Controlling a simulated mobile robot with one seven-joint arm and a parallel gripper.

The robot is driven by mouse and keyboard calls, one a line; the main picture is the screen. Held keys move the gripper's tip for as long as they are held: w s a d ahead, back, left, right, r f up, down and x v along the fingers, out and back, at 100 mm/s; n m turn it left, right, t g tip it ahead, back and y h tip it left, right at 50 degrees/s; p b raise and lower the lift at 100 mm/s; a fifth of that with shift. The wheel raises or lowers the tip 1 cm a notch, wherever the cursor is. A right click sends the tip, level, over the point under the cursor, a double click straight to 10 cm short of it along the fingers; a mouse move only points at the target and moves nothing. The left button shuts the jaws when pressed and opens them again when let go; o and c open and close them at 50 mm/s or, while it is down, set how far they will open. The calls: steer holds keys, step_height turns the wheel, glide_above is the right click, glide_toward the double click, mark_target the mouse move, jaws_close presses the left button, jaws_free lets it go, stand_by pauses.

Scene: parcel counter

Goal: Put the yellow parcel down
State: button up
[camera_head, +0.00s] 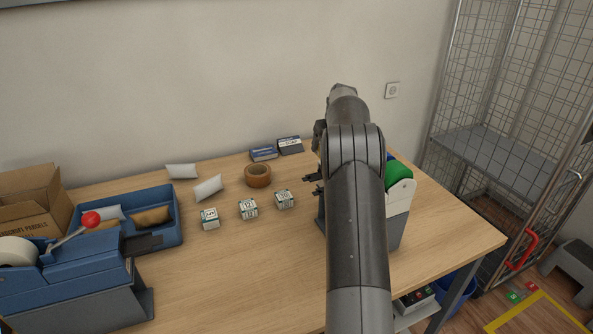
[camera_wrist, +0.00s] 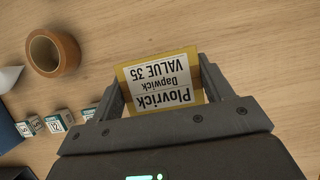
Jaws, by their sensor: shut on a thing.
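The yellow parcel (camera_wrist: 195,95) shows in the wrist view, with a white label reading "Plovrick Dapwick VALUE 35" upside down. My gripper (camera_wrist: 162,88) is shut on it, one finger at each side. In the head view my arm hides the parcel, and only part of my gripper (camera_head: 316,180) shows at the arm's left side, over the wooden counter (camera_head: 230,270). The wood fills the wrist view behind the parcel. I cannot tell how high the parcel is above it.
Small white-and-green boxes (camera_head: 248,209) stand in a row left of my arm, with a brown tape roll (camera_head: 258,176) behind. A blue tray (camera_head: 176,228) holds parcels at left. A white, green-topped thing (camera_head: 399,205) stands right of my arm. The front middle of the counter is clear.

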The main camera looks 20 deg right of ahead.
steer(key=w+a+f, duration=0.4)
steer(key=w+a, duration=0.1)
steer(key=w+a+f, duration=0.2)
steer(key=w+f, duration=0.1)
steer(key=shift+w+a, duration=0.1)
steer(key=shift+a, duration=0.3)
steer(key=shift+f, duration=1.95)
steer(key=shift+f, duration=0.1)
steer(key=o, duration=1.1)
steer(key=shift+o, duration=0.2)
